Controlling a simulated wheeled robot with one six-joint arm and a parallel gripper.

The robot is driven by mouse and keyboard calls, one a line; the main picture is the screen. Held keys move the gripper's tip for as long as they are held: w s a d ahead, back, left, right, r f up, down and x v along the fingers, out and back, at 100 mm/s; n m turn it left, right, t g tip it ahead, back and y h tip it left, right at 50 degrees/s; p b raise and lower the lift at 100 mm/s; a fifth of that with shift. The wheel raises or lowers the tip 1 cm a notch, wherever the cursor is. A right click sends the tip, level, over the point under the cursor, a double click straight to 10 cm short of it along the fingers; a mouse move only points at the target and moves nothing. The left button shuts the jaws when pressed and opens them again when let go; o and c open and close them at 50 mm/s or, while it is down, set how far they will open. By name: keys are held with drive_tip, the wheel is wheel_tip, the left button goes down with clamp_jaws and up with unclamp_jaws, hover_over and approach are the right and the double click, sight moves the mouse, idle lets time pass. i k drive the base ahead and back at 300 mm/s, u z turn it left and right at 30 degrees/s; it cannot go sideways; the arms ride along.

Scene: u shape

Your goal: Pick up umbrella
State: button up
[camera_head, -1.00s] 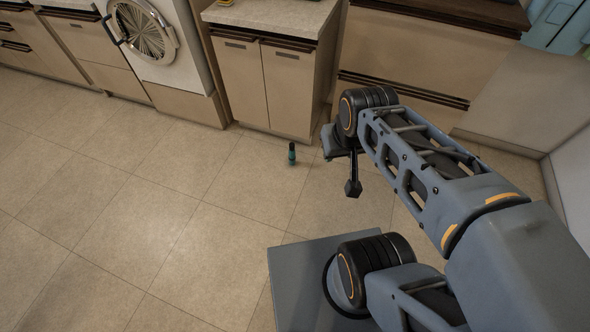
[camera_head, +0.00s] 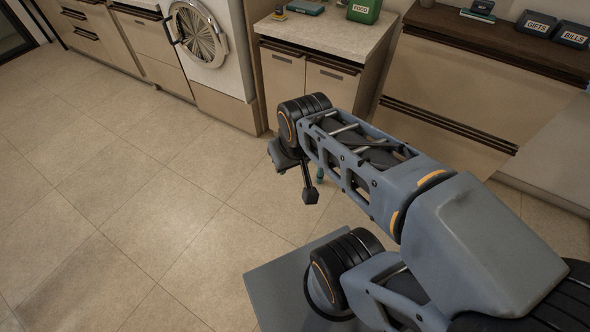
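A small upright teal thing (camera_head: 320,174) stands on the floor in front of the cabinets. Its size and shape could fit a folded umbrella, but I cannot tell for sure. Only a sliver of it shows now, and my arm hides the rest. My gripper (camera_head: 310,196) hangs above the floor to the left of this sliver in the picture. It is seen from behind and partly covered by the wrist, so its opening cannot be judged. Nothing is visible in it.
A cabinet with a light counter (camera_head: 330,28) stands ahead, with a green FOOD box (camera_head: 364,11) on it. A washing machine (camera_head: 203,38) is left of it. A dark-topped drawer unit (camera_head: 480,85) at right bears GIFTS and BILLS boxes. The tiled floor at left is clear.

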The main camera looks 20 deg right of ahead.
sight(320, 175)
drive_tip(key=u, duration=0.3)
drive_tip(key=i, duration=0.85)
drive_tip(key=z, duration=0.45)
drive_tip(key=i, duration=0.65)
drive_tip(key=z, duration=1.1)
drive_tip(key=i, duration=0.25)
drive_tip(key=z, duration=0.25)
